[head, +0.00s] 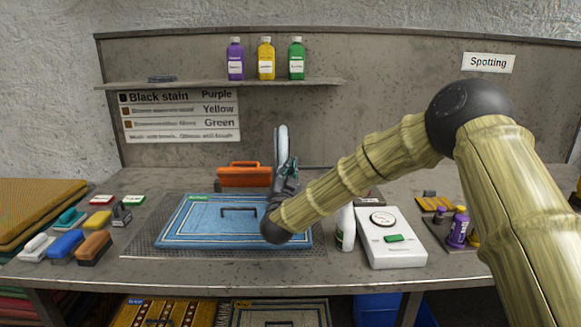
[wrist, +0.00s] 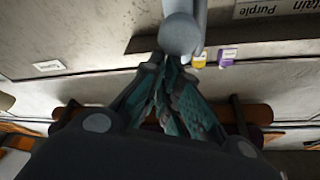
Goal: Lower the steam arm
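The steam arm (head: 281,145) is a pale grey upright curved piece above the back of the blue rug on the bench. In the wrist view its rounded pale grey end (wrist: 181,35) is right at my fingertips. My gripper (head: 285,172) is at the steam arm's lower visible part, above the blue rug. In the wrist view the teal-padded fingers of my gripper (wrist: 168,72) are close together and look shut on the steam arm. The exact contact is partly hidden. The steam arm's base is hidden behind my gripper.
The blue rug (head: 190,222) with a dark handle lies on a mesh mat (head: 145,240). A white bottle (head: 346,228) and white scale-like device (head: 393,240) stand right. Several brushes (head: 66,243) lie left. Bottles (head: 266,60) stand on a shelf.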

